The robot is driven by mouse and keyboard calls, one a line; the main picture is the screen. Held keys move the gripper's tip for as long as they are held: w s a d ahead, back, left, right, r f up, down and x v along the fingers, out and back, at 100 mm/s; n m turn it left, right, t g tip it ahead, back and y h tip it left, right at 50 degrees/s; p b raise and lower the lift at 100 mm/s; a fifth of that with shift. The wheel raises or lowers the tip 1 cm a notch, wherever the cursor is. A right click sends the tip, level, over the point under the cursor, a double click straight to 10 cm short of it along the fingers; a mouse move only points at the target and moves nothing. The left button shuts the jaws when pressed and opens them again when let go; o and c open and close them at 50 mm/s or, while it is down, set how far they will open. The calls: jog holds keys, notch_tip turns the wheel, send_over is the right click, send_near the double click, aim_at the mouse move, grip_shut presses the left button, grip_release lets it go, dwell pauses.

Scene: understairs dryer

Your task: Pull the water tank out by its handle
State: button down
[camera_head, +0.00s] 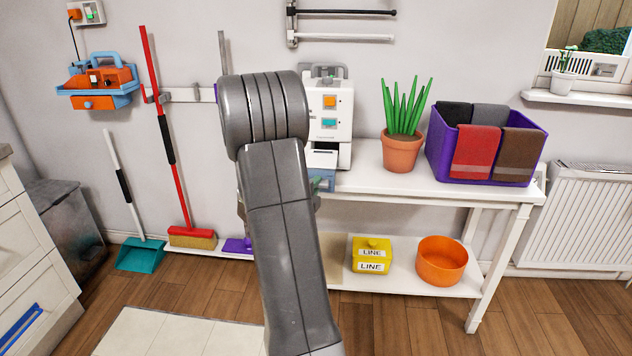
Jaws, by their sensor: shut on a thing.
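A white machine (335,118) with an orange and a teal panel stands on the white table, partly behind my arm. At its lower front, a water tank (323,176) with a pale top and bluish body shows just right of my arm. It appears to stick out toward me from the machine. Its handle is hidden behind my arm. My gripper (316,194) is mostly hidden by my grey arm, with only slivers showing at its edges beside the tank. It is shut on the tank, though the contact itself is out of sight.
The white table (375,183) carries a potted plant (403,150) and a purple bin (485,150) with towels to the right. Its lower shelf holds a yellow box (371,257) and an orange pot (441,262). A red broom (175,150) leans at left.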

jog(key=shift+s+r, duration=0.1)
jog(key=shift+s, duration=0.25)
jog(key=shift+r, duration=0.1)
jog(key=shift+r+p, duration=0.75)
jog(key=shift+r, duration=1.15)
